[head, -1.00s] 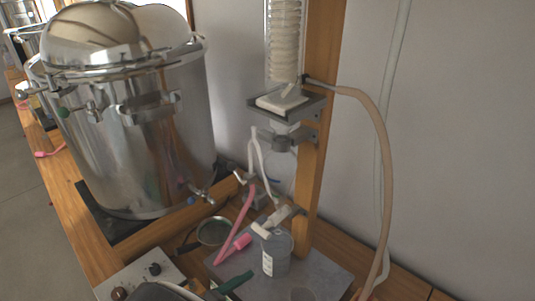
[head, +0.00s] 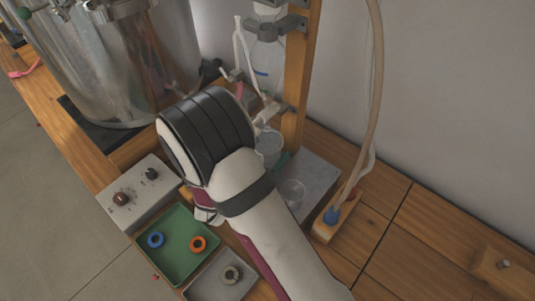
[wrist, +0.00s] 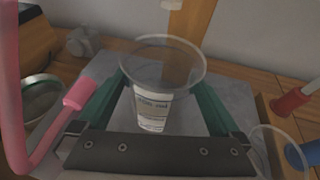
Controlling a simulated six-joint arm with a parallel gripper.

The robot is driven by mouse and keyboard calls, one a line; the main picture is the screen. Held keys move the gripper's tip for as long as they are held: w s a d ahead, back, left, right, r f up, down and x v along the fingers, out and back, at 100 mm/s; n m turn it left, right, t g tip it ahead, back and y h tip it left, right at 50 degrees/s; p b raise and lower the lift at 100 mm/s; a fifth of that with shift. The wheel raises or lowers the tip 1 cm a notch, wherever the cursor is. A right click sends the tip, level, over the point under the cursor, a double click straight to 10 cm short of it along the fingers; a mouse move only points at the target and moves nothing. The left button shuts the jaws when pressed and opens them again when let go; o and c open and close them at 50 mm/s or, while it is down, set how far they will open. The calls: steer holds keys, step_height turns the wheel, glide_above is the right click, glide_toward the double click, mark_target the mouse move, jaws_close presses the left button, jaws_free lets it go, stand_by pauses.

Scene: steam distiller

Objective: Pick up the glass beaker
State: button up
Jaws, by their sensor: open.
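The glass beaker (wrist: 152,110) is clear, with a white printed label, and stands upright on a grey slab (wrist: 215,88). In the wrist view it sits between the two green fingers of my gripper (wrist: 165,80), which are open, one on each side. I cannot tell whether either finger touches the glass. In the head view my wrist and arm hide most of the gripper. Only part of the beaker (head: 269,146) shows there, beside a green fingertip. A second clear glass vessel (head: 292,191) stands on the slab nearer the front.
A pink hose (wrist: 14,110) and a metal bowl (wrist: 40,98) are left of the gripper. A wooden post (head: 298,75) with clamped glassware rises behind. A green tray (head: 180,232) holds blue and orange rings. A wooden block (head: 328,226) with a blue piece stands right.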

steer(key=c, duration=1.1)
steer(key=shift+c, duration=0.2)
